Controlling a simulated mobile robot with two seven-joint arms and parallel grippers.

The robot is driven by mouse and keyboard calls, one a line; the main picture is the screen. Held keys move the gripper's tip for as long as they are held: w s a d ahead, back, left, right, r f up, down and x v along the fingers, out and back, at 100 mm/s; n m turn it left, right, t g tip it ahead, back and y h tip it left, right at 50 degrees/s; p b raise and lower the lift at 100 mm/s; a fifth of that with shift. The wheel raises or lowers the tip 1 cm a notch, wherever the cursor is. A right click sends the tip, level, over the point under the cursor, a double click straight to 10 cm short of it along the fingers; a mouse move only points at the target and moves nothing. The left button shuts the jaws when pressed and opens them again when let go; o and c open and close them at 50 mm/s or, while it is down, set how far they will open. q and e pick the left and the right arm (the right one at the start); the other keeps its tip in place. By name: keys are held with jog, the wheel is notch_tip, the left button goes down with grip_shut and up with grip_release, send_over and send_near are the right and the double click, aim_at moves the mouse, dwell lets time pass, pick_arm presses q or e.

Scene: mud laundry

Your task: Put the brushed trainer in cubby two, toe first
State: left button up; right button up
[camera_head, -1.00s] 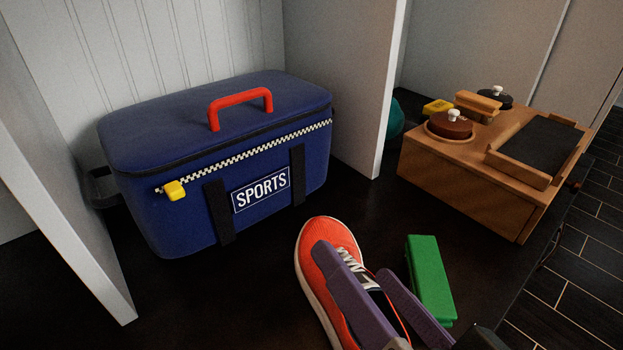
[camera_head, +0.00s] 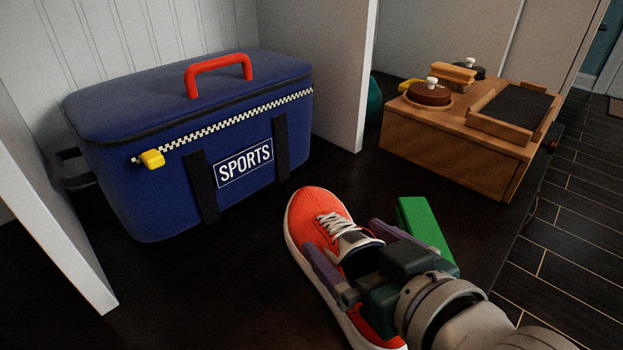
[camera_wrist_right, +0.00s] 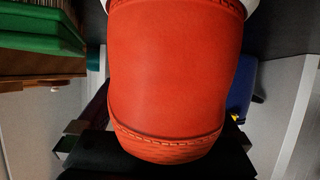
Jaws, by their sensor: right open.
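The orange-red trainer (camera_head: 316,212) with white laces and a white sole lies on the dark bench top, its toe pointing away from me. My right gripper (camera_head: 342,236) is open over the trainer's ankle opening, one purple finger along its left side and the other on its right. I cannot tell whether the fingers touch it. In the right wrist view the trainer (camera_wrist_right: 175,75) fills the middle, very close, hiding much behind it. My left gripper is not in view. White upright dividers (camera_head: 340,75) frame cubbies; no number shows, so I cannot tell which is cubby two.
A navy SPORTS bag (camera_head: 120,178) fills the bay between two dividers. A green block (camera_head: 424,228) lies close right of the trainer. A wooden box (camera_head: 440,150) with brushes and tins stands at the right, near the bench edge. Dark bench is clear left of the trainer.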

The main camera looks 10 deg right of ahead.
jog(key=shift+w+a+f, duration=0.15)
jog(key=shift+w+a, duration=0.05)
jog(key=shift+w, duration=0.35)
jog(key=shift+s, duration=0.1)
jog(key=shift+c, duration=0.8)
grip_shut()
